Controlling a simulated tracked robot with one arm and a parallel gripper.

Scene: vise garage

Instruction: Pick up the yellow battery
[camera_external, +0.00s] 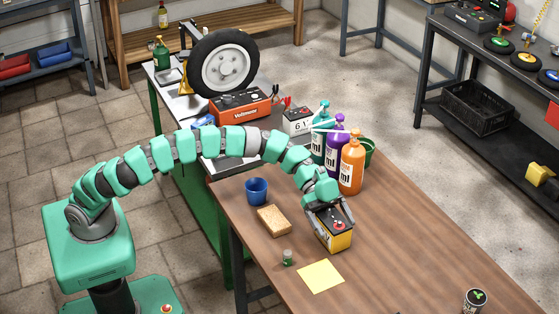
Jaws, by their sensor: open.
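The yellow battery (337,242) stands on the brown wooden table. It has yellow sides and a dark top with a red spot. My gripper (331,224) points down at the battery from above, with its fingers at the battery's top and sides. The gripper is open. Part of the battery's top is hidden by the gripper, and I cannot tell whether the fingers touch it.
A sponge-like tan block (273,220), a blue cup (256,190), a small green jar (287,257) and a yellow sheet (320,277) lie nearby. An orange bottle (351,165) and a purple bottle (333,152) stand behind. The table's right side is mostly clear.

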